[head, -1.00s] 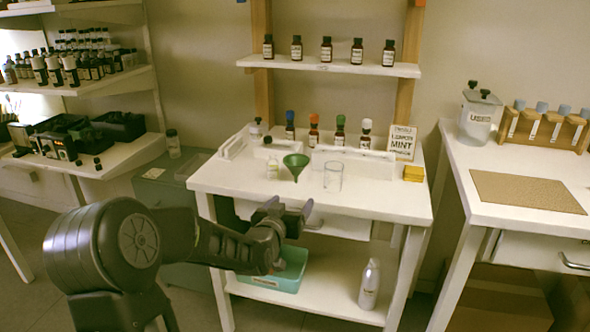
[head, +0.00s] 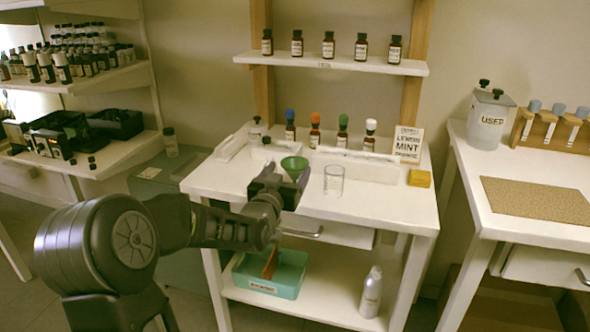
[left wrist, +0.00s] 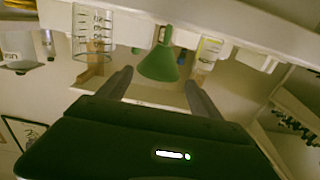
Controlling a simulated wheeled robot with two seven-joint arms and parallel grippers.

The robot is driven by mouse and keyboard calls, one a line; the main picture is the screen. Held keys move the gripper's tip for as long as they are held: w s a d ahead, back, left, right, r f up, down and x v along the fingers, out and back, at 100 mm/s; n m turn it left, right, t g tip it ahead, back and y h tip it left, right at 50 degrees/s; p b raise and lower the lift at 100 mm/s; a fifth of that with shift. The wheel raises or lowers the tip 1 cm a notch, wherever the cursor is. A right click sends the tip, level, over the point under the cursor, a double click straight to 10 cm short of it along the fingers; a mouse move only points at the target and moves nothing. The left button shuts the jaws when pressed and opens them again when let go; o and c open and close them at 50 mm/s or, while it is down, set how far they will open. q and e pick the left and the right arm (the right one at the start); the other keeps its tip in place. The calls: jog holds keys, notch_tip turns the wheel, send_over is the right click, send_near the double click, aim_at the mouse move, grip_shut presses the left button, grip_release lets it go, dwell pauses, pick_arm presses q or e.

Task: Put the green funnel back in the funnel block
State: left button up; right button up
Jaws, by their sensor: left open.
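The green funnel (head: 294,162) is on the white table, wide mouth up, partly hidden behind my left gripper (head: 283,182). In the left wrist view the funnel (left wrist: 159,64) appears beyond and between my two open fingers (left wrist: 160,90), with its spout toward the white tabletop. The fingers look apart from it and hold nothing. My right gripper is out of view.
A clear beaker (head: 334,181) stands just right of the funnel. Behind are several capped bottles (head: 315,131) and a sign (head: 407,142). A yellow sponge-like block (head: 419,178) lies at the right. The table's front right (head: 390,205) is clear.

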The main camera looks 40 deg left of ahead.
aim_at(297, 166)
pick_arm(q)
jog(key=shift+x, duration=1)
jog(key=x, duration=0.5)
jog(key=shift+w, duration=0.15)
jog(key=shift+d, duration=0.1)
jog(key=shift+c, duration=0.3)
jog(key=c, duration=1.2)
jog(key=shift+o, duration=0.2)
notch_tip(297, 166, up, 10)
jog(key=p, duration=0.1)
jog(key=shift+f, duration=0.1)
